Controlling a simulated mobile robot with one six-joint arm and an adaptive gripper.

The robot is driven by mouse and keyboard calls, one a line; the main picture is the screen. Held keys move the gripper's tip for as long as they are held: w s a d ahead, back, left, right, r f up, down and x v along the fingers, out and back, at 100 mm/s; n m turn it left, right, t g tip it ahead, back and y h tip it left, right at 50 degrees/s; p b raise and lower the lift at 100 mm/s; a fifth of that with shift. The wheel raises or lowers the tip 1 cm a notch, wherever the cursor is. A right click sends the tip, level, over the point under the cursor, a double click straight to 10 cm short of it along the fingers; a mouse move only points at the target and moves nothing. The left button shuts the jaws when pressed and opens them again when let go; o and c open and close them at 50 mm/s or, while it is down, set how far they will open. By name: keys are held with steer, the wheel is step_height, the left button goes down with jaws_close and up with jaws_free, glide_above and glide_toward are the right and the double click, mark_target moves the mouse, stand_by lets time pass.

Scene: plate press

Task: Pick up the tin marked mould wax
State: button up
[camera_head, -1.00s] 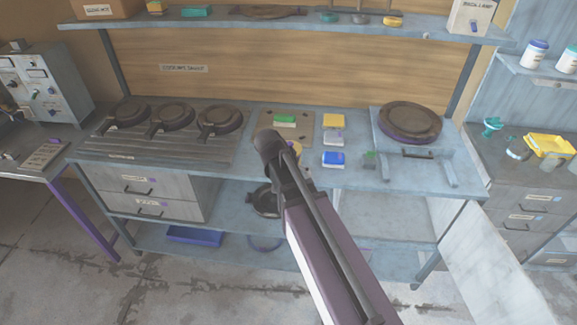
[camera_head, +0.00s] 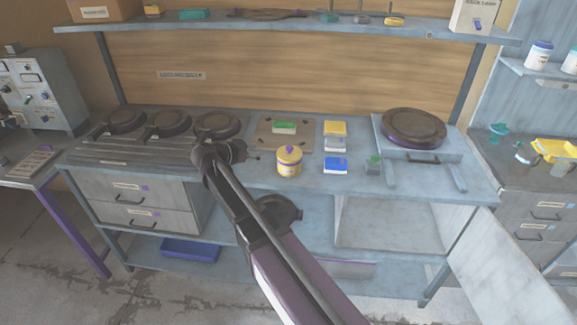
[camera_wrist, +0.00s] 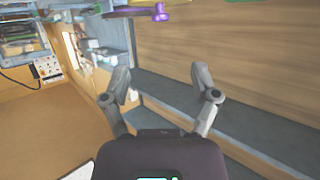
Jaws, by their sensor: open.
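A yellow tin (camera_head: 289,163) with a white band and a purple mark on top stands upright near the front of the workbench (camera_head: 270,183). Its label is too small to read. White tins with blue lids (camera_head: 538,52) stand on the right wall shelf, and I cannot read their labels either. My gripper (camera_head: 240,152) is left of the yellow tin, apart from it and in front of the right black pan. In the wrist view my gripper (camera_wrist: 163,88) has its two fingers spread wide with nothing between them.
Several round black pans (camera_head: 168,124) stand at the back left of the bench. Small blocks, including a blue one (camera_head: 335,165), lie right of the yellow tin. A round press plate (camera_head: 413,126) is farther right. An upper shelf (camera_head: 290,24) spans above the bench.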

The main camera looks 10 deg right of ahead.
mark_target(287, 148)
steer(key=b+x, duration=0.2)
steer(key=x, duration=0.5)
steer(key=shift+f+b, duration=0.15)
steer(key=shift+b, duration=0.15)
steer(key=shift+x, duration=0.8)
steer(key=shift+d, duration=0.1)
steer(key=shift+b+x, duration=1)
steer(key=shift+x, duration=1.5)
jaws_close()
